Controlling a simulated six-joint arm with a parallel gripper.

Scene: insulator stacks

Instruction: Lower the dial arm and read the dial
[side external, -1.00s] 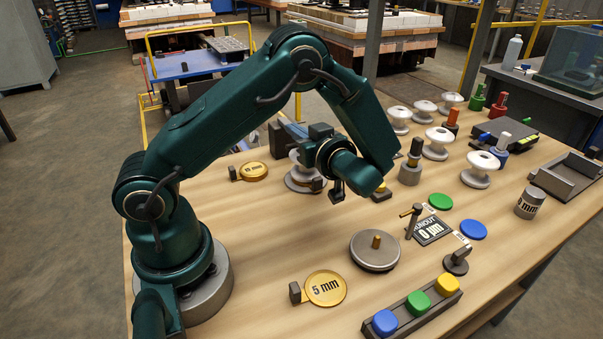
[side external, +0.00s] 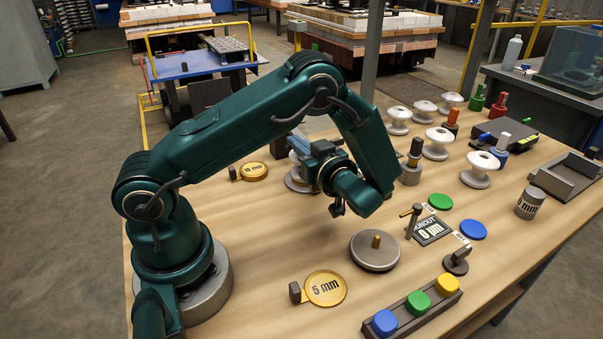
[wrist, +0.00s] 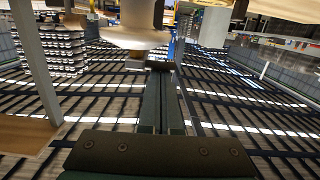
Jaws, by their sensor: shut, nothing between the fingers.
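The dial arm (side external: 411,213) is a dark post with a short tilted crossbar and a brass tip, standing beside the runout display (side external: 431,231), which reads 0 µm. A round grey turntable (side external: 374,259) with a brass centre pin (side external: 376,241) sits in front of them, with nothing stacked on it. My gripper (side external: 337,209) is shut and empty, above the table, left of the dial arm and behind the turntable. In the wrist view my shut fingers (wrist: 160,66) point toward a pale rounded shape (wrist: 138,25), which I cannot identify surely.
A 5 mm gold disc (side external: 326,288) lies at the front. A rack with blue, green and yellow knobs (side external: 412,308) stands front right. Green (side external: 439,201) and blue (side external: 473,229) discs lie by the display. Several white insulators (side external: 480,168) stand behind.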

